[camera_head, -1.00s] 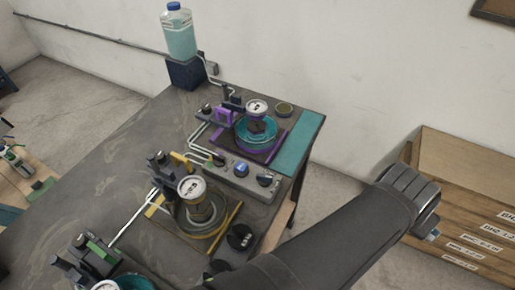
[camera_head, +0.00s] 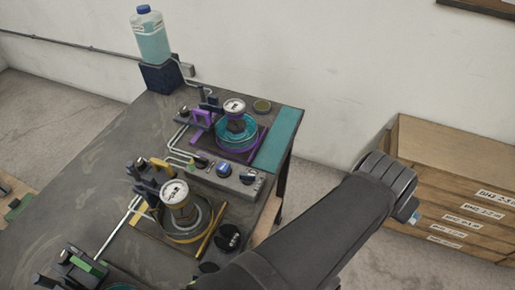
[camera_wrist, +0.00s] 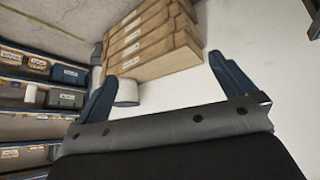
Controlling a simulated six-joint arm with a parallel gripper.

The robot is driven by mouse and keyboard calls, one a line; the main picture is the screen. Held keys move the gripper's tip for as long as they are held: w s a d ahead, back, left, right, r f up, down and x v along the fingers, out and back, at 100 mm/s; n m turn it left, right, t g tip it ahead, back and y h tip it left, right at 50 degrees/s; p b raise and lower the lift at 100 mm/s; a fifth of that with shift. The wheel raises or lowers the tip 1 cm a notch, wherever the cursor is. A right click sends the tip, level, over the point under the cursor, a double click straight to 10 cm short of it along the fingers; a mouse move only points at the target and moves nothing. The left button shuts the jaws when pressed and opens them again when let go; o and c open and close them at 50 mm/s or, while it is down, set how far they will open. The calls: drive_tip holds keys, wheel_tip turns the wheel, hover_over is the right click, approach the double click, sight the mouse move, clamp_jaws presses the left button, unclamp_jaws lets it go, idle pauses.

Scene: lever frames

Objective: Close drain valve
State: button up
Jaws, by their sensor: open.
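The bench (camera_head: 75,185) holds several small stations, each with a round gauge and levers. The far station has a purple lever (camera_head: 202,117) and a teal round vessel (camera_head: 237,133). The middle station has a yellow lever (camera_head: 160,164) and a gauge (camera_head: 174,191). The near station, cut by the lower edge, has a green lever (camera_head: 88,266). I cannot tell which part is the drain valve. My gripper shows in the wrist view (camera_wrist: 168,82), open and empty, its two dark blue fingers apart, with no station between them. In the head view my arm reaches right, away from the stations.
A bottle of pale teal liquid (camera_head: 152,36) stands on a dark block at the bench's back corner. A control box with knobs (camera_head: 223,170) sits between stations. Wooden drawers (camera_head: 455,190) stand at right. Shelves with bins (camera_wrist: 40,95) show in the wrist view.

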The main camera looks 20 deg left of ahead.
drive_tip(key=shift+w+r, duration=0.15)
drive_tip(key=shift+w, duration=0.05)
drive_tip(key=c, duration=0.7)
drive_tip(key=w+r, duration=0.1)
drive_tip(key=w, duration=0.1)
drive_tip(key=w+d+r+n+g+y, duration=0.1)
drive_tip(key=w, duration=0.2)
drive_tip(key=w+r+n+g+y, duration=0.1)
drive_tip(key=w, duration=0.1)
drive_tip(key=shift+w+d+r, duration=0.2)
drive_tip(key=shift+w+d, duration=0.15)
drive_tip(key=shift+w, duration=0.05)
drive_tip(key=shift+c, duration=0.9)
drive_tip(key=w+a, duration=0.1)
drive_tip(key=w, duration=0.1)
wheel_tip(320, 180, up, 6)
drive_tip(key=n+g+y, duration=0.1)
drive_tip(key=n+g, duration=0.3)
drive_tip(key=n, duration=0.2)
hover_over(247, 174)
drive_tip(key=shift+m, duration=0.3)
wheel_tip(247, 174, down, 17)
drive_tip(key=shift+r, duration=0.15)
